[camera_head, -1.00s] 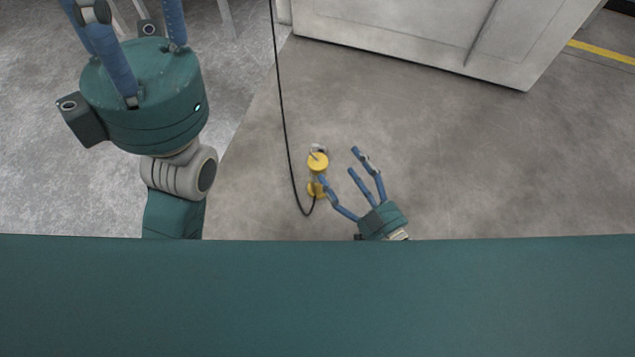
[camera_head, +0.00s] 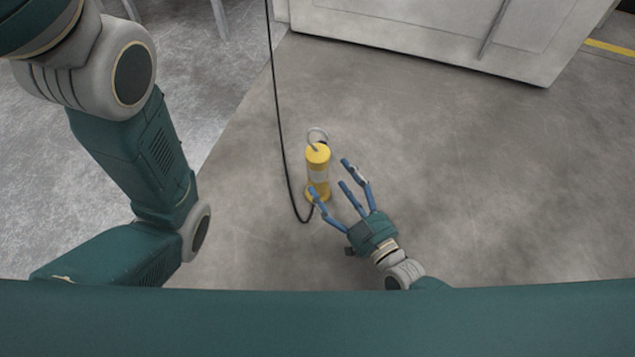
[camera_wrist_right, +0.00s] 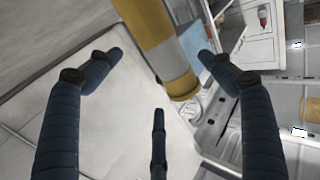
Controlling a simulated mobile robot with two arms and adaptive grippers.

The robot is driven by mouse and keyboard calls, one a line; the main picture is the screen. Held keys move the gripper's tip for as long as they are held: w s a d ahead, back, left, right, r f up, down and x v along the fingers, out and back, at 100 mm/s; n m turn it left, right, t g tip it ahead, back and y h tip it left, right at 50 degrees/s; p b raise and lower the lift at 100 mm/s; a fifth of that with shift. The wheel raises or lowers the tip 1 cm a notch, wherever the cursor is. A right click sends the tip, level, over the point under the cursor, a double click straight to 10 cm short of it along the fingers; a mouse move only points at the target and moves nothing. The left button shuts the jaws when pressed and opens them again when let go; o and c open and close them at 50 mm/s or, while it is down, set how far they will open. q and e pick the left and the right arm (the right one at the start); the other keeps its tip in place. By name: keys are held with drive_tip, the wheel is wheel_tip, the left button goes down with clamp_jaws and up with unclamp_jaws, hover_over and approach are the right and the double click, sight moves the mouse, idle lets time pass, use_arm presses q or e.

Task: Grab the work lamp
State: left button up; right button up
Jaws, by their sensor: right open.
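The work lamp (camera_head: 318,168) is a yellow cylinder with a pale middle band and a grey hook on top. It appears to hang on a black cable in the head view, above the floor. My right gripper (camera_head: 338,178) is open, its blue fingers just right of and in front of the lamp. One finger overlaps the lamp's lower end in the picture; I cannot tell if it touches. In the right wrist view the lamp (camera_wrist_right: 158,40) shows large beyond the spread fingers, with nothing between them. My left arm comes in at the left; its gripper is out of view.
A black cable (camera_head: 277,100) runs down from the top and loops up to the lamp's lower end. A pale cabinet (camera_head: 430,40) stands at the back right. The grey floor (camera_head: 470,180) to the right is clear. The right wrist view also shows white drawers (camera_wrist_right: 262,50).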

sight(326, 171)
drive_tip(key=b+x, duration=0.1)
drive_tip(key=x, duration=0.1)
drive_tip(key=b+x, duration=0.1)
drive_tip(key=x, duration=0.1)
drive_tip(key=b+x, duration=0.1)
drive_tip(key=shift+w+a+r, duration=0.3)
drive_tip(key=shift+a+r, duration=0.05)
drive_tip(key=shift+w+a+r, duration=0.1)
drive_tip(key=shift+w+a, duration=0.05)
drive_tip(key=shift+w, duration=0.05)
clamp_jaws()
drive_tip(key=shift+s, duration=0.1)
